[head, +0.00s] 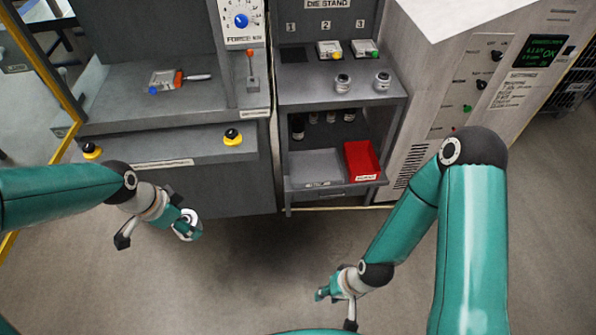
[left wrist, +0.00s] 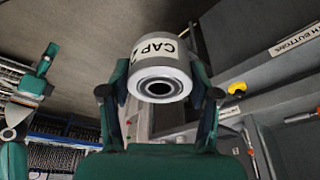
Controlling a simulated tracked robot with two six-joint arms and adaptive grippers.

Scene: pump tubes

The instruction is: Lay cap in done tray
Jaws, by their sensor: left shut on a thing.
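My left gripper (head: 185,225) is shut on a silver-grey cap (left wrist: 160,62). In the left wrist view the cap sits between the two fingers (left wrist: 160,98), with a "CAP" label on its side and a dark round opening facing the camera. In the head view it hangs over open floor, in front of the left bench. A grey tray (head: 316,165) and a red tray (head: 362,160) are side by side low in the die stand; their labels are too small to read. My right gripper (head: 334,297) is low over the floor, its fingers too small to judge.
Two small metal parts (head: 342,83) (head: 382,81) stand on the die stand's top (head: 310,95). Dark bottles (head: 298,127) stand behind the trays. Yellow-based buttons (head: 233,137) line the left bench front. A tall cabinet (head: 440,90) stands right. Floor before the stand is clear.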

